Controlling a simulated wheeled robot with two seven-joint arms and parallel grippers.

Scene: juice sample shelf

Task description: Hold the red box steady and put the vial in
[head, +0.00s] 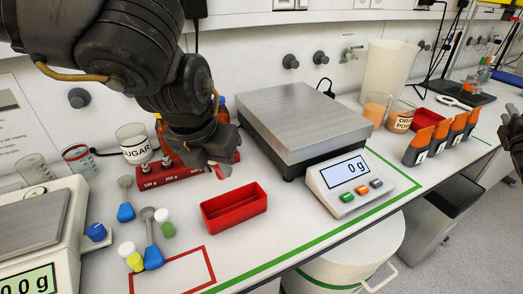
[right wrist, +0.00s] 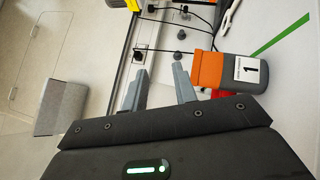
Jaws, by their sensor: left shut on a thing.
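The red box (head: 234,208) is a small open tray on the white counter and looks empty. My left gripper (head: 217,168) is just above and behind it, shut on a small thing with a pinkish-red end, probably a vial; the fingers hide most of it. My right gripper (head: 514,128) is at the far right edge, away from the box. In the right wrist view its fingers (right wrist: 160,88) are apart and empty.
A scale reading 0 g (head: 300,125) is right of the box. Orange-and-grey numbered containers (head: 419,146) stand at the right; container 1 also shows in the right wrist view (right wrist: 222,72).

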